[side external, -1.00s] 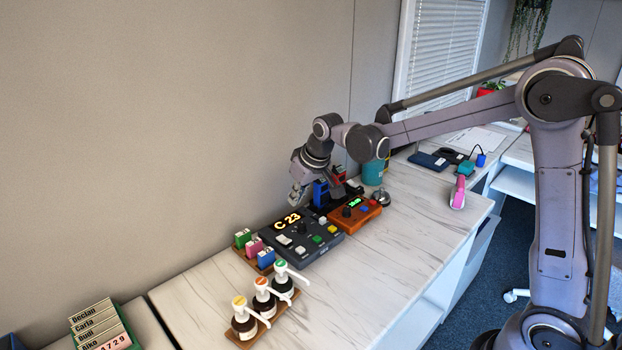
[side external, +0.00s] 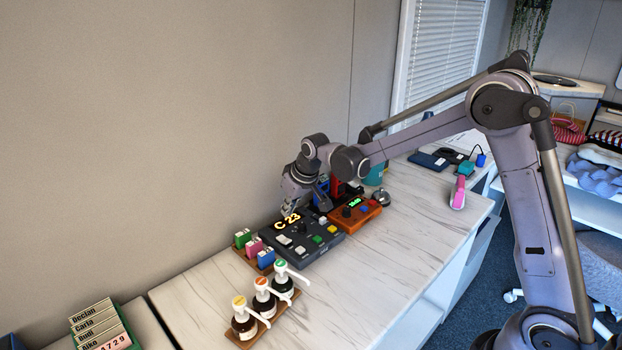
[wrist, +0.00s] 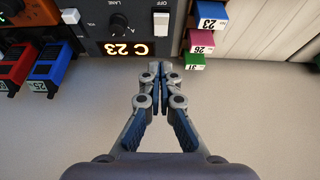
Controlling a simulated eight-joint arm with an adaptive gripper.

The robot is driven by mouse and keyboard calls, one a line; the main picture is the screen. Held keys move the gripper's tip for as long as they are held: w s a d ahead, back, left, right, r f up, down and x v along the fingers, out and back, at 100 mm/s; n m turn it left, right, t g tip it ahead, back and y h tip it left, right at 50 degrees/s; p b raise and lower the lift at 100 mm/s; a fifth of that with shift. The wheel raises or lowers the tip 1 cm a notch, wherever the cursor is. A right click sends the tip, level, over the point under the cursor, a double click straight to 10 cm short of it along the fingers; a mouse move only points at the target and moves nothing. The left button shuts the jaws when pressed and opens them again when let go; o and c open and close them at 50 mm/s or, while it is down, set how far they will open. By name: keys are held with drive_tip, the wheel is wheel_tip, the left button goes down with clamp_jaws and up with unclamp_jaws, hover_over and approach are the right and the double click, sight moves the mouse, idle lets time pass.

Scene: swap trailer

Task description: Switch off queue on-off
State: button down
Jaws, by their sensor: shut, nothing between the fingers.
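The queue console (side external: 318,243) is a dark grey box with a lit orange display (side external: 287,222) reading C 23. A white switch (side external: 284,240) sits near its left end.
Card holders in green, pink and blue (side external: 265,258) stand left of the console. An orange device (side external: 354,214) and a bell (side external: 381,197) are to its right. Pump bottles (side external: 264,299) stand in front. Red and blue holders (wrist: 48,68) sit beside the console.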

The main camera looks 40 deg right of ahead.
hover_over(281, 237)
drive_tip(key=s, duration=0.2)
drive_tip(key=f, duration=0.5)
drive_tip(key=shift+w+f, duration=0.1)
drive_tip(key=shift+w, duration=0.1)
drive_tip(key=shift+s+f, duration=0.25)
drive_tip(key=shift+f, duration=0.3)
drive_tip(key=shift+s+f, duration=0.25)
drive_tip(key=shift+f, duration=0.25)
drive_tip(key=shift+s+f, duration=0.25)
drive_tip(key=shift+f, duration=0.45)
drive_tip(key=shift+s+f+t, duration=0.25)
drive_tip(key=shift+f+t, duration=0.1)
drive_tip(key=shift+t, duration=0.05)
drive_tip(key=shift+w+r, duration=0.1)
drive_tip(key=shift+w, duration=0.05)
drive_tip(key=shift+w+r, duration=0.25)
drive_tip(key=shift+w, duration=0.4)
